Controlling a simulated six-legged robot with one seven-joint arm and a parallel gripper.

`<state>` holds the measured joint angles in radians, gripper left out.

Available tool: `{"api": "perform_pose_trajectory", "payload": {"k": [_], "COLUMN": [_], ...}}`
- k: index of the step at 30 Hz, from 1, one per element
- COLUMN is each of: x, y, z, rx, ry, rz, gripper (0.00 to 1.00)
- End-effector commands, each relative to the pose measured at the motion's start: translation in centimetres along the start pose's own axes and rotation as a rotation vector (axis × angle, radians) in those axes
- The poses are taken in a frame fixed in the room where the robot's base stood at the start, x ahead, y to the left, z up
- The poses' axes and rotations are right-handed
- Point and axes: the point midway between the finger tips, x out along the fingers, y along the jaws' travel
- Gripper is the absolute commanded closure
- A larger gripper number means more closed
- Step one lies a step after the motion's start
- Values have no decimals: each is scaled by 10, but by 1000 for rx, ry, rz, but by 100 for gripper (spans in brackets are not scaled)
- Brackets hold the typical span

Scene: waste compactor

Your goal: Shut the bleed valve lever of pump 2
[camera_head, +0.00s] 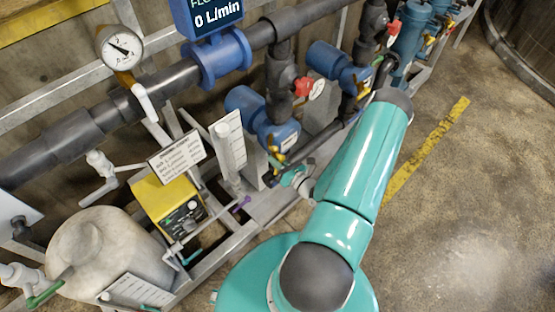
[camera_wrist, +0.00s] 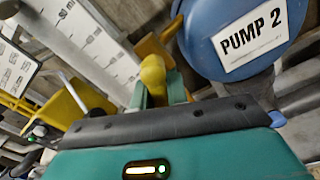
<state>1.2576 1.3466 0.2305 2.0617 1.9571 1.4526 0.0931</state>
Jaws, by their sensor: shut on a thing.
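The blue pump labelled "PUMP 2" (camera_wrist: 235,45) fills the upper right of the wrist view. A yellow lever (camera_wrist: 153,75) with a rounded end stands just left of it, between the fingers of my gripper (camera_wrist: 158,92). My gripper is shut on this lever. The lever's pivot and the valve body are hidden behind my gripper. In the head view my gripper (camera_head: 292,178) is low beside a blue pump (camera_head: 281,134), where a bit of yellow (camera_head: 280,158) shows. Whether the valve is open or shut cannot be told.
Another blue pump (camera_head: 352,78) stands behind to the right, with red-handled valves on the pipes above. A yellow box (camera_head: 170,205), a sign (camera_head: 176,155) and a pale tank (camera_head: 105,250) stand left. The floor at right, with a yellow line (camera_head: 430,148), is clear.

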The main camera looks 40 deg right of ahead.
Motion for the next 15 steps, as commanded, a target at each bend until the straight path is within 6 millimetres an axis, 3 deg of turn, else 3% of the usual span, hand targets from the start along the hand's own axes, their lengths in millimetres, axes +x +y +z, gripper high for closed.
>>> {"api": "perform_pose_trajectory", "payload": {"k": [15], "x": [0], "y": [12], "z": [3], "rx": [493], "ry": [-1], "rz": [1], "gripper": [100]}}
